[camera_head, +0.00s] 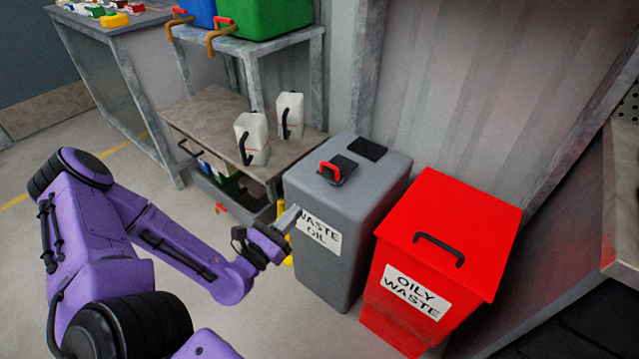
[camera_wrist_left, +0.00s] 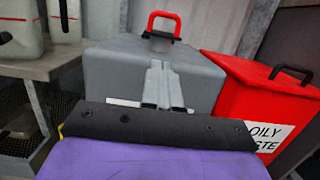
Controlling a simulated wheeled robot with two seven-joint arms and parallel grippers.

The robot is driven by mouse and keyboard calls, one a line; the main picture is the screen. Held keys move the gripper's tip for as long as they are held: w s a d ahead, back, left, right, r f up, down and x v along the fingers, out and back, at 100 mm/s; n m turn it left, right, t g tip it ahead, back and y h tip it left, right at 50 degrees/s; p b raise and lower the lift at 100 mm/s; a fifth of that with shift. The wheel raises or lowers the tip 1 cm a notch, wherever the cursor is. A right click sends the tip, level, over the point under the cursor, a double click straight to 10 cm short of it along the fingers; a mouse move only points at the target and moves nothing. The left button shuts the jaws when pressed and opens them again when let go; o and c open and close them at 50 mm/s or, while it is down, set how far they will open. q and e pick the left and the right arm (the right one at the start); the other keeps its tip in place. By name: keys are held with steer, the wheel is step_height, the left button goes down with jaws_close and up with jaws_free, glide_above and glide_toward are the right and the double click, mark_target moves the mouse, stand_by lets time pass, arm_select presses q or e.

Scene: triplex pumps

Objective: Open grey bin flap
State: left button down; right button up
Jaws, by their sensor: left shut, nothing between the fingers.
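The grey bin (camera_head: 332,240) with a "WASTE OIL" label stands in the middle of the head view. My left gripper (camera_head: 289,216) is shut and empty, in front of the bin's front left side near the label. In the left wrist view the shut fingers (camera_wrist_left: 158,85) point at the grey bin (camera_wrist_left: 205,80), below the red handle (camera_wrist_left: 164,22). Whether they touch the bin cannot be told. My right gripper is not in view.
A red "OILY WASTE" bin (camera_head: 448,232) stands close on the right. A low wooden table (camera_head: 203,118) with two white jugs (camera_head: 252,138) is behind left. A shelf with blue and green containers (camera_head: 264,15) stands behind it.

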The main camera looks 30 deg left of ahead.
mark_target(312, 197)
arm_select(q)
steer(key=b+x, duration=0.1)
steer(key=x, duration=0.1)
steer(key=b+x, duration=0.1)
steer(key=x, duration=0.2)
steer(key=b+x, duration=0.1)
steer(key=x, duration=0.1)
steer(key=shift+w+d+f, duration=0.1)
steer(key=shift+w+f, duration=0.15)
steer(key=shift+w, duration=0.05)
steer(key=w+r+p, duration=0.1)
steer(key=r, duration=0.1)
steer(key=w+r, duration=0.1)
steer(key=shift+w+r+p, duration=0.15)
steer(key=shift+r+p, duration=0.2)
steer(key=shift+w+r, duration=0.1)
steer(key=shift+r, duration=0.3)
